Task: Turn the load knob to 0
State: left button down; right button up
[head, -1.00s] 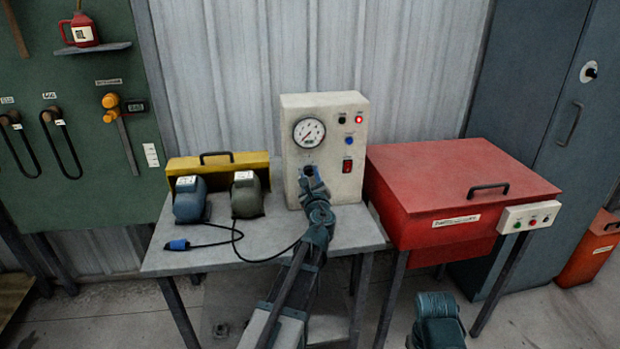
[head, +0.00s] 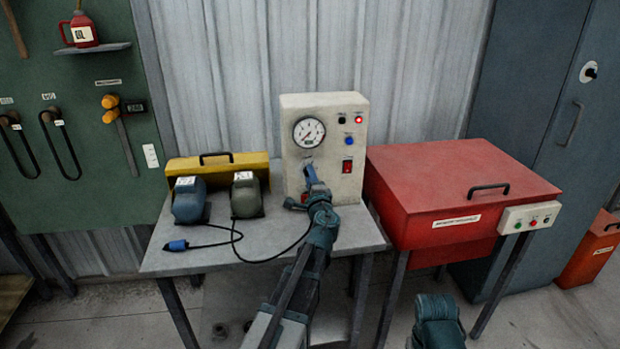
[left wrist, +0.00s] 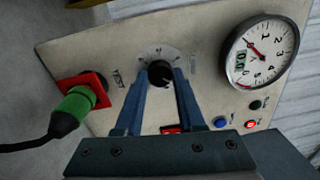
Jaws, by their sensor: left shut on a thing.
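The cream control box (head: 329,110) stands on the bench with a round gauge (head: 309,132) on its face. In the left wrist view the gauge (left wrist: 262,52) has a red needle. The load knob (left wrist: 160,72) is a black round knob on a pale printed scale. My left gripper (left wrist: 161,84) is shut on it, one blue finger on each side. In the head view the left gripper (head: 313,181) reaches the box front from below and hides the knob. The knob's exact setting is too small to read. My right gripper does not show.
A green plug (left wrist: 76,106) sits in a red socket (left wrist: 93,82) beside the knob. A red switch (head: 347,166) and blue button (head: 350,141) are on the box. Two motors (head: 188,202) (head: 246,195) stand left on the bench (head: 262,243); a red cabinet (head: 425,190) stands right.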

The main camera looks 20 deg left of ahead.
pick_arm(q)
jog(key=n, duration=1)
jog(key=shift+n+g, duration=0.3)
jog(key=n+p, duration=0.1)
jog(key=n, duration=0.3)
jog(key=shift+d+n+y, duration=0.1)
jog(key=shift+n+y, duration=0.2)
jog(key=n, duration=0.4)
jog(key=shift+n, duration=0.3)
jog(key=n, duration=0.4)
jog(key=shift+g+p, duration=0.3)
jog(key=shift+p, duration=0.1)
jog(key=n, duration=0.4)
jog(key=n+h, duration=0.1)
jog(key=n, duration=0.3)
jog(key=shift+s+p, duration=0.1)
jog(key=shift+p, duration=0.2)
jog(key=shift+n, duration=1.5)
